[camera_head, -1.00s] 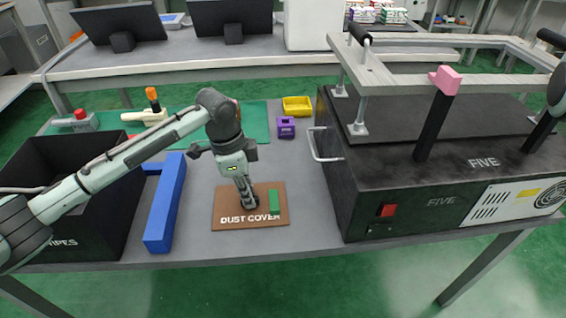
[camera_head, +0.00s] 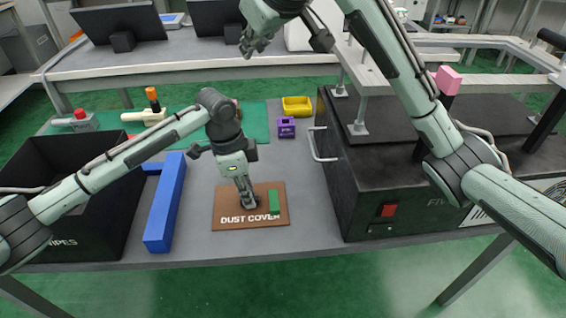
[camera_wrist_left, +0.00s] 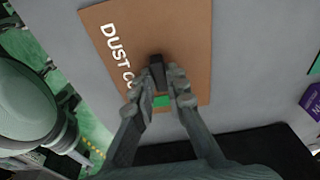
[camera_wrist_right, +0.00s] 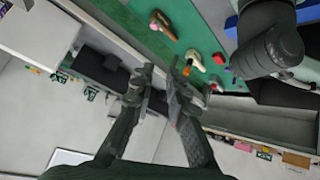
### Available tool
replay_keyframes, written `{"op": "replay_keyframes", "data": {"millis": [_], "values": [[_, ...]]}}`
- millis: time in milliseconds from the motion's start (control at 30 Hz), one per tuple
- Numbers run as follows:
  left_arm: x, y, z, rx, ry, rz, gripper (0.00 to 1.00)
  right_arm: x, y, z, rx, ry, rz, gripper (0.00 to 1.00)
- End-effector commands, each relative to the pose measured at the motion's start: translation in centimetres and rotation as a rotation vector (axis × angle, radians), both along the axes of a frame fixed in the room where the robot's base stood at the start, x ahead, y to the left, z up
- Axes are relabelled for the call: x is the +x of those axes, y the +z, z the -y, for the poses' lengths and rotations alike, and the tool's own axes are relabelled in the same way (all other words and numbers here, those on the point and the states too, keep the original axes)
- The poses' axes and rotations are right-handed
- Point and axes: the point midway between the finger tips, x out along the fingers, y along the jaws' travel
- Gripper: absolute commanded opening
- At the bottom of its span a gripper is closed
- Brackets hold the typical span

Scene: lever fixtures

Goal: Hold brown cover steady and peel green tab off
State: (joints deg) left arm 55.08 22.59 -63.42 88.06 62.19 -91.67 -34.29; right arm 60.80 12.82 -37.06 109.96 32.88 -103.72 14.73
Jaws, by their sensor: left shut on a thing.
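The brown cover (camera_head: 226,203), marked DUST COVER, lies flat on the grey table and also shows in the left wrist view (camera_wrist_left: 190,35). The green tab (camera_head: 274,201) is on its right part. In the left wrist view the tab (camera_wrist_left: 162,101) is partly hidden by my fingers. My left gripper (camera_head: 250,203) is down on the cover, just left of the tab, shut on a small dark handle (camera_wrist_left: 157,66) on the cover. My right gripper (camera_head: 250,48) is high above the far side of the table, away from the cover. It is open and empty in the right wrist view (camera_wrist_right: 160,78).
A blue block (camera_head: 166,205) and a black bin (camera_head: 75,225) stand left of the cover. A large black machine (camera_head: 365,180) with a side handle stands to the right. A purple holder (camera_head: 286,128) and a yellow tray (camera_head: 297,105) are behind. Table around the cover is clear.

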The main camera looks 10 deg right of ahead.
Motion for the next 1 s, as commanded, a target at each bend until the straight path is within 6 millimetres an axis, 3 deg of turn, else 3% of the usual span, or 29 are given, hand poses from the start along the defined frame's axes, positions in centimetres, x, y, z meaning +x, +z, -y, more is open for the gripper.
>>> {"op": "replay_keyframes", "data": {"millis": [33, 200, 333, 400, 600, 767, 1000], "values": [[0.0, 0.0, 0.0, 0.0, 0.0, 0.001, 0.0, -0.6, -3.1, 0.4, -0.058, 0.044, -0.064, 0.15], [0.0, 0.0, 0.0, 0.0, 0.0, 0.001, 0.0, -3.7, -12.3, 1.8, -0.231, 0.266, -0.284, 0.15], [0.0, 0.1, 0.0, 0.0, 0.0, 0.0, 0.0, -6.7, -17.2, 3.2, -0.336, 0.488, -0.432, 0.15], [0.0, 0.1, 0.0, 0.0, 0.0, 0.0, 0.0, -8.2, -18.5, 3.7, -0.396, 0.632, -0.483, 0.15], [0.0, 0.0, 0.0, 0.0, 0.0, 0.0, 0.0, -10.1, -19.2, 3.8, -0.486, 0.853, -0.52, 0.15], [0.0, 0.0, 0.0, 0.0, 0.0, 0.0, 0.0, -10.3, -20.4, 3.7, -0.496, 0.882, -0.526, 0.15], [0.0, 0.0, 0.0, 0.0, 0.0, 0.0, 0.0, -10.4, -24.8, 3.1, -0.494, 0.879, -0.525, 0.15]]}}
